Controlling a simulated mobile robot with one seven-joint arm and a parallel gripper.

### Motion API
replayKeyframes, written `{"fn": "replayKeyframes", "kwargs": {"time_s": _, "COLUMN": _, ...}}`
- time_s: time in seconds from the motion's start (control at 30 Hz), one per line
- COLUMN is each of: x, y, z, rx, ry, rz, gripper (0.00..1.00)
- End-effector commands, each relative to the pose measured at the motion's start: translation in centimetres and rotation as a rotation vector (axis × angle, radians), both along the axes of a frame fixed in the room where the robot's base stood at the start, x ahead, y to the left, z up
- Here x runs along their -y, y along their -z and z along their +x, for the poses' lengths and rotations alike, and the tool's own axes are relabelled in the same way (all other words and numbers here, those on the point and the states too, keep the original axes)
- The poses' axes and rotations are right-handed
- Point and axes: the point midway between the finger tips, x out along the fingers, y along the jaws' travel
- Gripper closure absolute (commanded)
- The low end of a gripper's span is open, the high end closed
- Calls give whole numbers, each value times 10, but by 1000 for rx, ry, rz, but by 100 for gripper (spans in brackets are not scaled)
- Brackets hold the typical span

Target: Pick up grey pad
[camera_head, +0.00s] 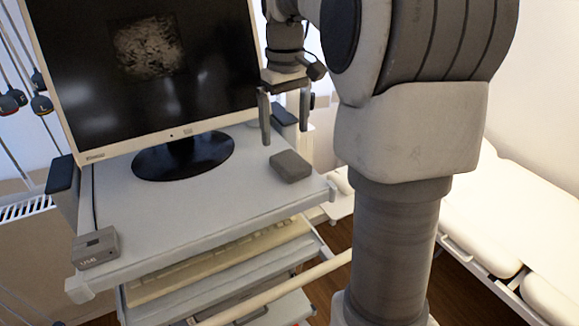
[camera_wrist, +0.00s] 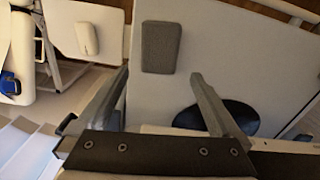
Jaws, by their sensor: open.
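The grey pad (camera_head: 290,165) is a small dark grey block with rounded edges. It lies flat near the right edge of the cart's grey top (camera_head: 220,215) in the head view. In the wrist view the pad (camera_wrist: 161,47) is at the top, beyond my fingertips. My gripper (camera_head: 285,145) is open and empty, pointing down above the cart top, beside the monitor. In the wrist view my gripper (camera_wrist: 160,82) shows two spread fingers with nothing between them. The pad is apart from both fingers.
A monitor (camera_head: 150,75) stands on a round black base (camera_head: 184,156) left of the pad. A small grey box (camera_head: 95,247) sits at the cart's front left. A keyboard (camera_head: 205,262) lies on the shelf below. A white padded couch (camera_head: 500,225) stands at right.

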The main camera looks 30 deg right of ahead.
Motion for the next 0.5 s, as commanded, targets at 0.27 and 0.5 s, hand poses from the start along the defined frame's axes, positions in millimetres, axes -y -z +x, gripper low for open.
{"fn": "replayKeyframes", "kwargs": {"time_s": 0.27, "x": 0, "y": 25, "z": 0, "rx": 0, "ry": 1, "rz": 0, "gripper": 0}}
{"fn": "replayKeyframes", "kwargs": {"time_s": 0.5, "x": 2, "y": 59, "z": -3, "rx": -2, "ry": 1, "rz": 2, "gripper": 0}}
